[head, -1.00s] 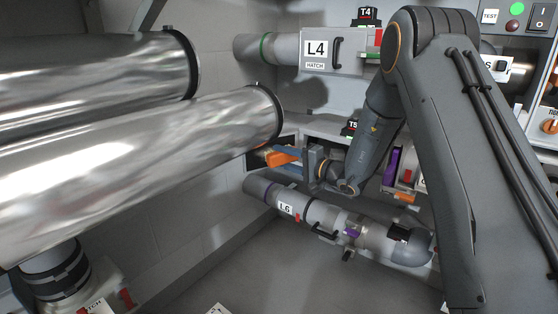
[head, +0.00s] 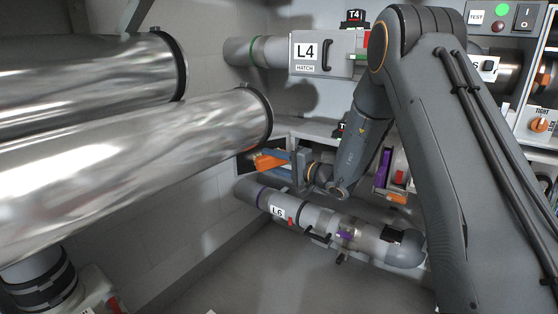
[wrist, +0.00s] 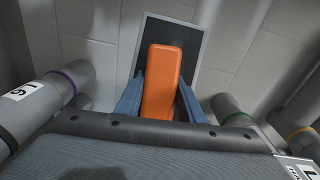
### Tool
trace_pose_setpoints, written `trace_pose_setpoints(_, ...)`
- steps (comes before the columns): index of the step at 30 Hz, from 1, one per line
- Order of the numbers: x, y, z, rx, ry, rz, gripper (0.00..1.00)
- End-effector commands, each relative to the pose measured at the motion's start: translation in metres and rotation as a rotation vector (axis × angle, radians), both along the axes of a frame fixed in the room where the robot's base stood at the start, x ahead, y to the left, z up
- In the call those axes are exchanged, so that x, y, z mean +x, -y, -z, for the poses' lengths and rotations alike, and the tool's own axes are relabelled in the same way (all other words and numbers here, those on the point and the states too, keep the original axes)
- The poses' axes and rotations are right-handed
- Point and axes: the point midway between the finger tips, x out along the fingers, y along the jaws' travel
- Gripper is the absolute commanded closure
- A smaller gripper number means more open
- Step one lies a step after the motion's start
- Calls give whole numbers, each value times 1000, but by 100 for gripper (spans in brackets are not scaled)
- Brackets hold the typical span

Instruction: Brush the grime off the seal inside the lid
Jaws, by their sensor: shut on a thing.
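My gripper (head: 272,162) has blue fingers shut on an orange block (head: 268,160), between the L4 pipe and the L6 pipe. In the wrist view my gripper (wrist: 160,100) holds the same orange block (wrist: 161,82) by its sides. The block looks like a tool handle; I see no bristles. A dark, pale-framed panel (wrist: 190,40) on the wall lies behind it in the wrist view. The L4 hatch box (head: 335,66) looks closed. I cannot make out an open lid, a seal or grime in either view.
Large shiny ducts (head: 130,140) fill the left side, close to my gripper. The L6 pipe (head: 312,217) runs below it, with a dark handle and a clear section. A control panel (head: 540,120) is at far right. The floor (head: 270,275) in front is clear.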

Motion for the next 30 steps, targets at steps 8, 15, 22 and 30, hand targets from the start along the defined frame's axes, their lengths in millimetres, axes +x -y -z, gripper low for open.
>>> trace_pose_setpoints(8, -5, -17, -3, 0, 6, -15, 83)
trace_pose_setpoints(15, -14, -32, -2, -1, 7, -13, 83)
trace_pose_setpoints(22, -20, -40, -2, 0, 5, -8, 83)
trace_pose_setpoints(30, -26, -49, -3, 0, 7, -7, 83)
